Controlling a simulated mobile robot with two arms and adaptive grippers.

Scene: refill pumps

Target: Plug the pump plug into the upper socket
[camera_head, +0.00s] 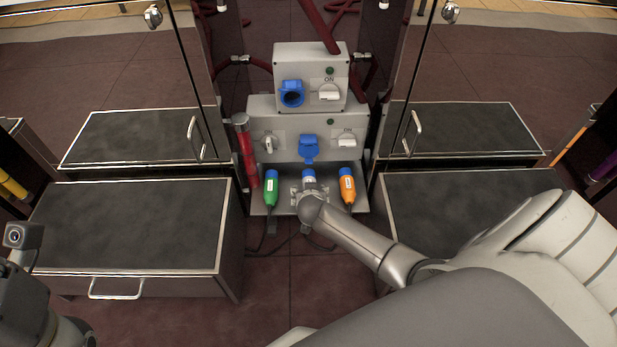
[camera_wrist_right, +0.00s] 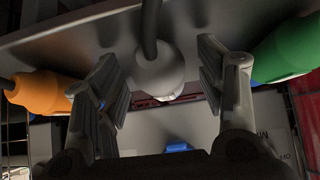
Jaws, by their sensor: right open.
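Three blue-tipped plugs stand in a row on a grey shelf: a green plug (camera_head: 271,188), a grey-white plug (camera_head: 309,179) in the middle and an orange plug (camera_head: 347,187). My right gripper (camera_head: 309,190) is at the middle plug. In the right wrist view the rounded grey plug (camera_wrist_right: 160,72) with its cable sits between the open, apart fingers of my right gripper (camera_wrist_right: 165,80). The upper socket (camera_head: 291,93) is blue, with a dark round opening, on the upper grey box. Only part of my left wrist shows at bottom left; its fingers are out of frame.
The lower grey box (camera_head: 268,118) has a blue socket (camera_head: 308,148) and white switches. A red pipe (camera_head: 247,155) stands left of it. Dark-topped drawers (camera_head: 140,225) flank the shelf, with glass panels at both sides. Cables hang below the shelf.

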